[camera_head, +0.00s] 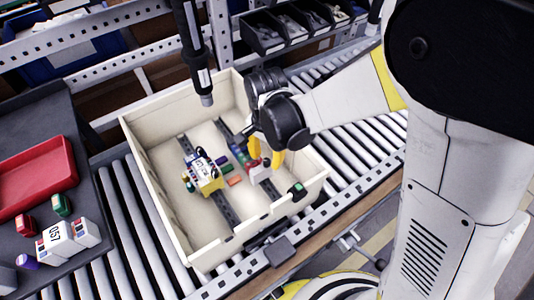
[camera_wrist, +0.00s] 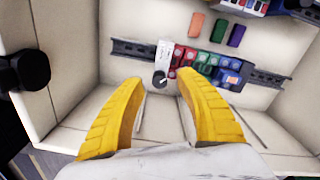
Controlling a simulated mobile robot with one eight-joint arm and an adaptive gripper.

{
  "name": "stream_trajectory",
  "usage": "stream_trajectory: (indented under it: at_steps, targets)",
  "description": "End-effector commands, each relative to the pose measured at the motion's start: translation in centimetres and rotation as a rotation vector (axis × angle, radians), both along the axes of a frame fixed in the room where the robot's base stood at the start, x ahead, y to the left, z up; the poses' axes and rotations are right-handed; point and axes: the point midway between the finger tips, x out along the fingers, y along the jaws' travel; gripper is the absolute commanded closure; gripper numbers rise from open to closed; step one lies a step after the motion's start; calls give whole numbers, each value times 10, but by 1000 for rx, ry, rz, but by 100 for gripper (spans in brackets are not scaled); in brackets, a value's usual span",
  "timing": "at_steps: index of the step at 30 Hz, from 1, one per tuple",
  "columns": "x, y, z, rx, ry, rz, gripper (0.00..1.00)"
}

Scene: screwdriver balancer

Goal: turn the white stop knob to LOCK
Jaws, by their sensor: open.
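A pale block (camera_wrist: 163,58) stands on a rail inside the cream box, with a small round knob (camera_wrist: 159,79) at its near end. The knob looks dark grey with a light mark; its setting and any LOCK label are too small to read. In the head view the pale block (camera_head: 261,173) is at the right side of the box interior. My gripper (camera_head: 266,157) is open and empty above it. In the wrist view the yellow fingers of my gripper (camera_wrist: 159,84) are to either side of the knob, apart from it in the picture. I cannot tell the height gap.
Red, green and blue modules (camera_wrist: 208,65) sit right beside the pale block on the rail. The cream box (camera_head: 160,185) has raised walls around my gripper. A yellow-and-white unit (camera_head: 205,172) stands on the left rail. A black hanging tool (camera_head: 196,60) hangs over the box's back.

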Motion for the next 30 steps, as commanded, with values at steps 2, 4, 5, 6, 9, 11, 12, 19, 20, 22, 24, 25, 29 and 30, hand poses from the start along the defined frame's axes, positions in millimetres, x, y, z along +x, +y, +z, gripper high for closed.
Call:
stream_trajectory:
  at_steps: [2,4,5,6,9,11,12,19,20,22,24,25,29,30]
  targets:
    - [0,0,-10,0,0,0,59]
    - [0,0,-14,0,0,0,59]
    - [0,0,-15,0,0,0,59]
    - [0,0,-15,0,0,0,59]
    - [0,0,-15,0,0,1,59]
    - [0,0,-15,0,0,1,59]
    - [0,0,-15,0,0,1,59]
    - [0,0,-15,0,0,1,100]
    - [0,0,-15,0,0,1,100]
    - [0,0,-15,0,0,1,100]
    - [0,0,-15,0,0,1,100]
    - [0,0,-15,0,0,2,100]
    - [0,0,-15,0,0,14,100]
    - [0,0,-15,0,0,22,100]
